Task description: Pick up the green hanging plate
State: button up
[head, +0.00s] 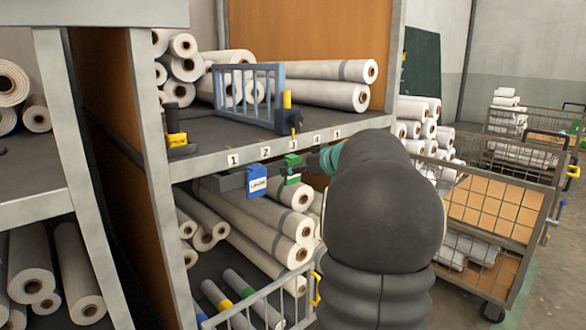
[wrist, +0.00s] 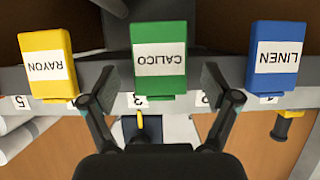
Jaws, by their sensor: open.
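The green hanging plate (wrist: 158,55), labelled CALICO, hangs at the shelf's front edge in the middle of the wrist view, where its label reads upside down. It also shows in the head view (head: 291,170), small and partly covered by my gripper. My gripper (wrist: 159,82) is open, with one finger on each side of the plate's lower part in the picture. Gaps show between the fingers and the plate. A blue plate (wrist: 274,55), labelled LINEN, hangs to its right and a yellow plate (wrist: 48,62), labelled RAYON, to its left in the wrist view.
The numbered shelf edge (head: 232,160) runs behind the plates. A blue-grey rack (head: 248,68) and white rolls (head: 330,94) stand on the shelf above. More rolls lie below, behind a low rail (head: 262,298). A mesh cart (head: 490,205) stands to the right.

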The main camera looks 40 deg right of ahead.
jog(key=c, duration=1.1)
jog(key=shift+d, duration=0.1)
jog(key=s+d+r, duration=0.2)
jog(key=d, duration=0.2)
jog(key=s+d+r, duration=0.2)
jog(key=d+r, duration=0.1)
jog(key=d, duration=0.1)
jog(key=s+d+r, duration=0.1)
jog(key=d+r, duration=0.2)
jog(key=d, duration=0.1)
jog(key=shift+s+d, duration=0.3)
jog(key=shift+s, duration=0.1)
